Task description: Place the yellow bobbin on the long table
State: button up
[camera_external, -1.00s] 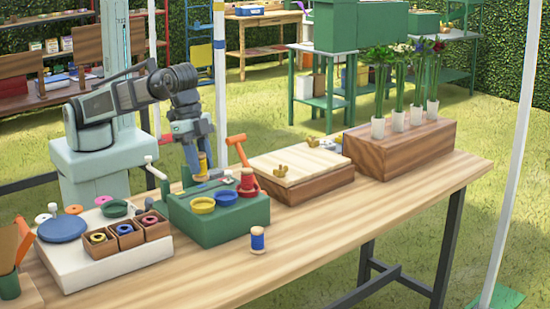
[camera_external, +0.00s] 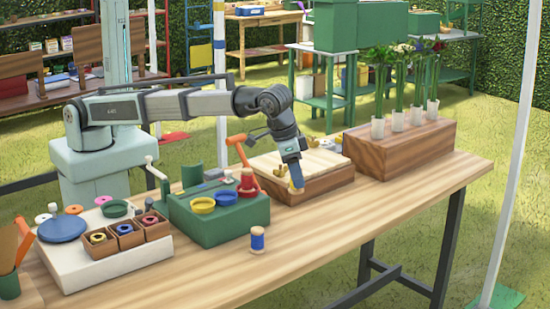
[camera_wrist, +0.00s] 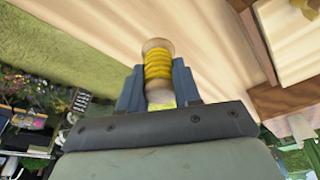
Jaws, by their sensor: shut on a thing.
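The yellow bobbin (camera_wrist: 158,66) is a wooden spool wound with yellow thread. In the wrist view it sits between the two blue fingers of my gripper (camera_wrist: 158,88), which is shut on it. In the external view my gripper (camera_external: 295,172) points down in front of the wooden box with the pale top, and the bobbin (camera_external: 297,186) is mostly hidden at its tip. The long table (camera_external: 350,235) has a light wood top. The bobbin appears above its front part; I cannot tell whether it touches the table.
A blue bobbin (camera_external: 257,239) stands on the table. The wooden box (camera_external: 325,186) is close to my gripper. A wooden block with flower vases (camera_external: 400,160) stands farther right. The table's front right is clear.

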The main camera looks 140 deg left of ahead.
jog(key=shift+w+a+f, duration=0.2)
jog(key=shift+a+f, duration=0.15)
jog(key=shift+a, duration=0.4)
jog(key=shift+f, duration=4.95)
jog(key=shift+f, duration=0.1)
jog(key=o, duration=1)
jog(key=v, duration=1.2)
jog(key=shift+d, duration=0.15)
